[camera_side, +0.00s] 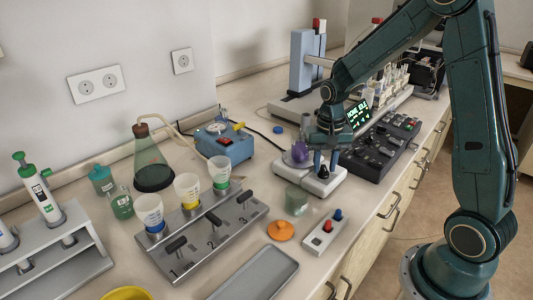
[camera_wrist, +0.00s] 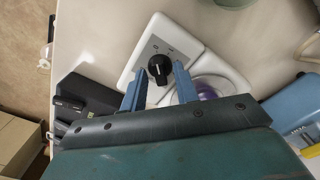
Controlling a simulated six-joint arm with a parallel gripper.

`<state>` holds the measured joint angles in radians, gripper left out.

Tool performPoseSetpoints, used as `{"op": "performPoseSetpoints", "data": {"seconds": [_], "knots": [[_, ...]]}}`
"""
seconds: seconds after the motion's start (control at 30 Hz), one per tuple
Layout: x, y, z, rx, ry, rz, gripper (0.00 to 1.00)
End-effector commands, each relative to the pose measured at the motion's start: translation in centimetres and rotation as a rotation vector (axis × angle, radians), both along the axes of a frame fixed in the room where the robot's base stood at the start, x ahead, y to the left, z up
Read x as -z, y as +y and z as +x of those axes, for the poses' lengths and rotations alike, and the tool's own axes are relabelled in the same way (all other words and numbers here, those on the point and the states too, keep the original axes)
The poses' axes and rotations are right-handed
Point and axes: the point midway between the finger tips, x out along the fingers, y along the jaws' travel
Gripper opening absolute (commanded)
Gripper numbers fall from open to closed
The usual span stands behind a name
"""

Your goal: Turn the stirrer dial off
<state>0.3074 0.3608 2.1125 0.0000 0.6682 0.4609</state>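The stirrer (camera_side: 324,186) is a white box with a round plate, and a flask of purple liquid (camera_side: 300,153) stands on it. In the wrist view, the stirrer (camera_wrist: 151,41) shows its black dial (camera_wrist: 158,66), which has a light pointer line. My gripper (camera_wrist: 160,70) is open, with one blue finger on each side of the dial. I cannot tell whether either finger touches it. In the side view, my gripper (camera_side: 326,168) points down over the stirrer's front part and hides the dial. In the wrist view, the gripper partly hides the flask (camera_wrist: 207,92).
A black control panel (camera_side: 380,146) sits close to the right of the stirrer. A glass beaker (camera_side: 296,201) stands in front, with an orange lid (camera_side: 280,230) and a switch box (camera_side: 325,234) nearer. A blue device (camera_side: 223,145) is to the left.

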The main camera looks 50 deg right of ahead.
Motion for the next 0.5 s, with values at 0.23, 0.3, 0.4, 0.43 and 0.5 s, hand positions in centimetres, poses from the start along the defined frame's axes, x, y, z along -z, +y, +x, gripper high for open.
{"op": "performPoseSetpoints", "data": {"seconds": [0.23, 0.3, 0.4, 0.43, 0.5], "knots": [[0.01, 0.0, 0.0, 0.001, 0.0, 0.0, 0.35], [-0.01, 0.0, 0.0, 0.002, 0.0, 0.0, 0.35], [-0.2, -0.01, 0.02, 0.002, -0.001, -0.001, 0.35], [-0.3, -0.01, 0.04, 0.002, -0.001, -0.001, 0.35], [-0.65, -0.02, 0.06, 0.002, -0.002, -0.001, 0.35]]}}
